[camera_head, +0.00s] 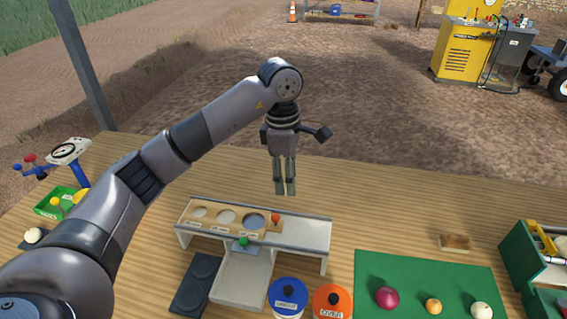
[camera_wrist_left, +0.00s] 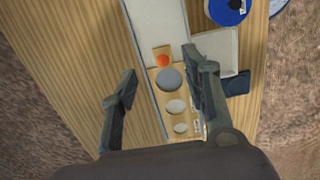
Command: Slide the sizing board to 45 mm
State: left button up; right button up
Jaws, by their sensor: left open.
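The sizing board (camera_head: 228,217) is a tan wooden strip with several round holes of different sizes, lying in the top of a white stand (camera_head: 310,234). A red knob (camera_head: 276,218) stands at its right end. In the left wrist view the board (camera_wrist_left: 172,104) and the red-orange knob (camera_wrist_left: 163,61) lie between and beyond the fingers. My left gripper (camera_head: 285,190) is open and empty, pointing down above and behind the knob end. It also shows in the left wrist view (camera_wrist_left: 163,85). The size labels are too small to read. My right gripper is not seen.
A green knob (camera_head: 243,241) sits at the stand's front, above a white chute (camera_head: 240,278). Blue (camera_head: 288,297) and orange (camera_head: 332,301) lidded containers stand in front. A green mat (camera_head: 410,279) with several onions lies right. A wooden block (camera_head: 455,242) lies behind it.

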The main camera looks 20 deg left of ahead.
aim_at(310, 232)
pick_arm(q)
jog(key=shift+y, duration=0.5)
jog(key=f+p, duration=0.1)
jog(key=f, duration=0.4)
jog(key=a+f+p, duration=0.1)
jog(key=f, duration=0.5)
jog(key=a+f+p, duration=0.1)
jog(key=f, duration=0.4)
jog(key=shift+a+f, duration=0.1)
jog(key=shift+f, duration=0.05)
jog(key=shift+c, duration=0.3)
grip_shut()
jog(key=shift+w+d+b, duration=0.3)
jog(key=shift+d+b, duration=0.1)
jog(key=shift+d, duration=0.95)
jog(key=shift+w+d+b, duration=0.35)
jog(key=shift+d+b, duration=0.05)
jog(key=shift+d, duration=0.9)
jog(key=shift+w+d+b, duration=0.3)
jog(key=shift+d+b, duration=0.1)
jog(key=shift+d, duration=0.95)
jog(key=w+d+b, duration=0.1)
jog(key=d+b, duration=0.2)
jog(key=d, duration=0.4)
jog(key=shift+w+d, duration=0.4)
